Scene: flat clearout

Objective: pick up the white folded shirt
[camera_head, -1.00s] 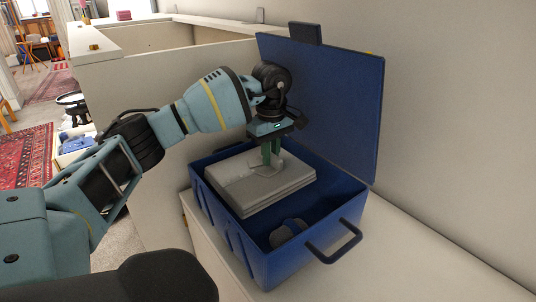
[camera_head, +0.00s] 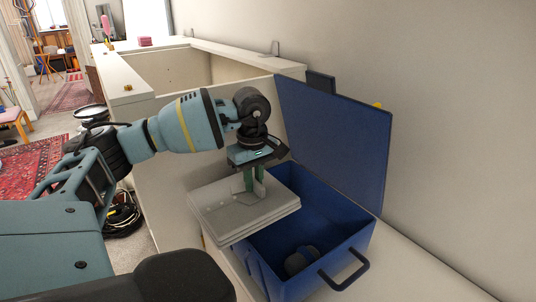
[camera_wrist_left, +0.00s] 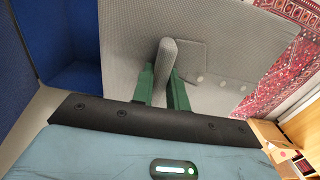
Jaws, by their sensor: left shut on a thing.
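The white folded shirt (camera_head: 232,212) hangs level from my left gripper (camera_head: 254,186), over the left wall of the blue box. The gripper points down and its green fingers are shut on a pinched ridge of the cloth. In the left wrist view the shirt (camera_wrist_left: 215,45) fills the upper middle, and the ridge stands between the fingertips of the gripper (camera_wrist_left: 165,78). A few pale buttons show on it. My right gripper is not in view.
The blue box (camera_head: 328,216) stands on a white surface with its lid (camera_head: 335,140) open against the wall. A dark grey rounded item (camera_head: 300,260) lies inside. A white open-topped unit (camera_head: 150,77) stands behind. A red rug (camera_head: 30,165) lies on the floor at left.

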